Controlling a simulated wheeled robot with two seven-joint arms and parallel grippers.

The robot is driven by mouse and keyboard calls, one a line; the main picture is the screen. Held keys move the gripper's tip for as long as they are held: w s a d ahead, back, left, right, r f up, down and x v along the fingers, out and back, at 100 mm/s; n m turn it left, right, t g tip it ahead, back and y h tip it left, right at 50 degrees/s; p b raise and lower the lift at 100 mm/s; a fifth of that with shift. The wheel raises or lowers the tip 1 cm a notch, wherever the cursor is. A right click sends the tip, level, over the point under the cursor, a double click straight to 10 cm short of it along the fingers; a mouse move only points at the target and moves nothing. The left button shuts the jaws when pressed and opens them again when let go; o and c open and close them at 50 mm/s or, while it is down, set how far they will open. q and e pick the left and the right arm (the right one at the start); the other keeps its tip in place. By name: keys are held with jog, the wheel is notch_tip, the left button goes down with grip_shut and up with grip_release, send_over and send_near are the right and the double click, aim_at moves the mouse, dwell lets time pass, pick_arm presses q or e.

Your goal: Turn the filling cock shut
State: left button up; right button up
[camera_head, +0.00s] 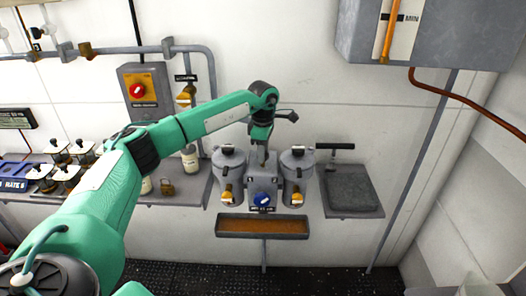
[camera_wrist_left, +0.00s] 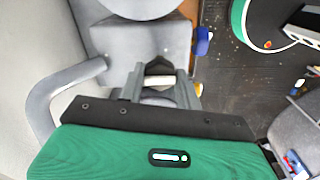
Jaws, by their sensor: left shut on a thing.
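My left gripper (camera_head: 262,156) points down onto the top of a grey block (camera_head: 263,185) between two lidded grey canisters. In the left wrist view, its fingers (camera_wrist_left: 160,78) are shut on a small pale handle (camera_wrist_left: 160,82), which rises by the grey block. I take this handle for the filling cock, but no label on it can be read. The fingers hide most of it, so its turn angle cannot be told. A blue knob (camera_head: 262,200) sits on the block's front and also shows in the left wrist view (camera_wrist_left: 202,40). My right gripper is not in view.
The left canister (camera_head: 229,172) and right canister (camera_head: 297,170) stand close on either side, each with an orange tap. A brown-filled trough (camera_head: 262,235) hangs below. A grey shelf plate (camera_head: 353,190) is at right. A red knob box (camera_head: 143,92) is on the wall.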

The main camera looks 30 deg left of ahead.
pick_arm(q)
jog(key=o, duration=1)
notch_tip(320, 180, up, 14)
jog(key=b, duration=0.3)
